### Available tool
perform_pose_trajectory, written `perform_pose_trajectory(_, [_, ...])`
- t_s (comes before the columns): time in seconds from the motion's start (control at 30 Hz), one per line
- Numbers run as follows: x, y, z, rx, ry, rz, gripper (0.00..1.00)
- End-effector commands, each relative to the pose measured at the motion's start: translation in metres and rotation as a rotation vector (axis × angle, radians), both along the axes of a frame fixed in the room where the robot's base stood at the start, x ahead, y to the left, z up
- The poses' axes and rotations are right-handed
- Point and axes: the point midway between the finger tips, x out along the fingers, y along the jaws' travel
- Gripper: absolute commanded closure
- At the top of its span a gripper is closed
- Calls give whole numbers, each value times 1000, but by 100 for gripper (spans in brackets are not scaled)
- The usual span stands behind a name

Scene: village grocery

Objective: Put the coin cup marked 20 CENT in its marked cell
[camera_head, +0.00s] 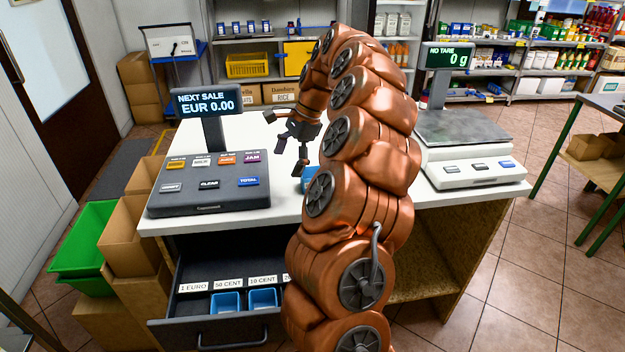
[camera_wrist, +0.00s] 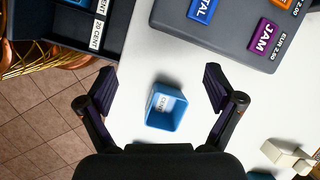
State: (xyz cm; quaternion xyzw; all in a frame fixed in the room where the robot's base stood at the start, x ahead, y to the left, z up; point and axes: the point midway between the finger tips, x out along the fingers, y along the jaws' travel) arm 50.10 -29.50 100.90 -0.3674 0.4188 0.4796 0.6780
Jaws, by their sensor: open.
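A small blue coin cup (camera_wrist: 165,107) stands on the white counter; its label reads CENT, the number too small to tell. In the head view the cup (camera_head: 309,178) is partly hidden by my arm. My gripper (camera_wrist: 160,88) is open and empty, its fingers on either side of the cup and apart from it. In the head view my gripper (camera_head: 300,158) points down above the counter. The open cash drawer (camera_head: 215,260) has cells labelled 1 EURO, 50 CENT and 10 CENT; blue cups sit at the latter two. A 20 CENT label (camera_wrist: 97,35) shows in the wrist view, beside a dark, empty-looking cell.
The till keypad (camera_head: 208,182) stands left of the cup, with its price display (camera_head: 207,103) behind. A scale (camera_head: 470,140) is at the counter's right. Cardboard boxes (camera_head: 130,240) and a green crate (camera_head: 85,240) stand left of the drawer.

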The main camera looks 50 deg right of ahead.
Motion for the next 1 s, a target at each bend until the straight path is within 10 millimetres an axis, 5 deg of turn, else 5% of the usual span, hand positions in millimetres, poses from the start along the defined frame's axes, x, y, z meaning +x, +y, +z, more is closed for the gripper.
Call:
perform_pose_trajectory(0.1, [-8,-47,-12,24,40,-176,8])
perform_pose_trajectory(0.33, [-23,-92,-26,43,82,-358,8])
perform_pose_trajectory(1.0, [-14,-83,-60,47,88,-375,8])
